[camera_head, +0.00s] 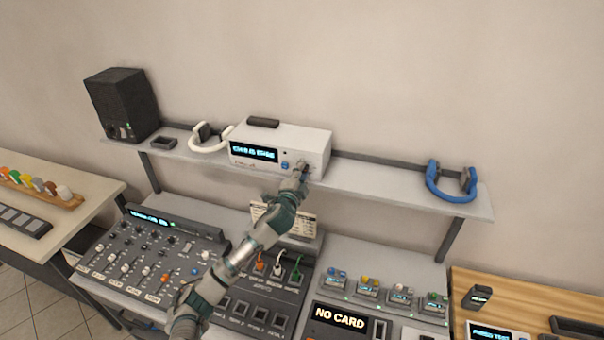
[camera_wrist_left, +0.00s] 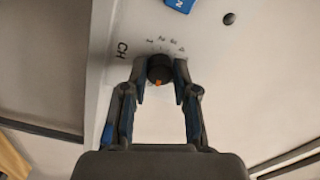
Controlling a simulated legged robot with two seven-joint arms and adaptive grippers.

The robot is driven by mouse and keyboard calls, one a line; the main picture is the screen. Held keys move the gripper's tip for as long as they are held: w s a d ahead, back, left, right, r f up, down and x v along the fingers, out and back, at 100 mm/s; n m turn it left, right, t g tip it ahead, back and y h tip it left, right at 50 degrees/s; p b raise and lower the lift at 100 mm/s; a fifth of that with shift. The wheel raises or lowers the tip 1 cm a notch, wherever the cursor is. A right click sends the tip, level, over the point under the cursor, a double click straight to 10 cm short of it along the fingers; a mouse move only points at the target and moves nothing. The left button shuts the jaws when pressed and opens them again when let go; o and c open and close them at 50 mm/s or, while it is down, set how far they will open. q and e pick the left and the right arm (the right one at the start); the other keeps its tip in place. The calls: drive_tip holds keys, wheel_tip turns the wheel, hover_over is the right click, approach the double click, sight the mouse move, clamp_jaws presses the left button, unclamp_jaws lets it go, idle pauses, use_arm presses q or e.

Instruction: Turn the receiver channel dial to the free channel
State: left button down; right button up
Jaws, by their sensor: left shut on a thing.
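The receiver (camera_head: 306,140) is a white box with a lit blue display (camera_head: 254,153), standing on the shelf. Its text is too small to read surely. My left gripper (camera_head: 300,170) is at the right part of the receiver's front. In the left wrist view the black channel dial (camera_wrist_left: 159,69), with an orange mark, sits between the fingertips of my left gripper (camera_wrist_left: 160,76), which is shut on it. Small numbers and the letters CH (camera_wrist_left: 122,50) are printed around the dial. A blue button (camera_wrist_left: 180,4) lies beyond it. My right gripper is out of view.
White headphones (camera_head: 208,140) and a black speaker (camera_head: 122,103) stand left on the shelf (camera_head: 380,190); blue headphones (camera_head: 450,183) lie at its right. Below are a mixer (camera_head: 150,255), a card (camera_head: 300,222) partly behind my arm, and a "NO CARD" display (camera_head: 340,317).

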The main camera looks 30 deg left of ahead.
use_arm(q)
drive_tip(key=shift+d+f+m, duration=0.1)
drive_tip(key=shift+f+m, duration=0.45)
drive_tip(key=shift+m, duration=0.15)
drive_tip(key=c, duration=0.9)
unclamp_jaws()
drive_tip(key=shift+w+r, duration=0.1)
drive_tip(key=shift+r, duration=0.1)
drive_tip(key=v, duration=1.1)
drive_tip(key=shift+s+f, duration=0.15)
drive_tip(key=shift+s, duration=0.3)
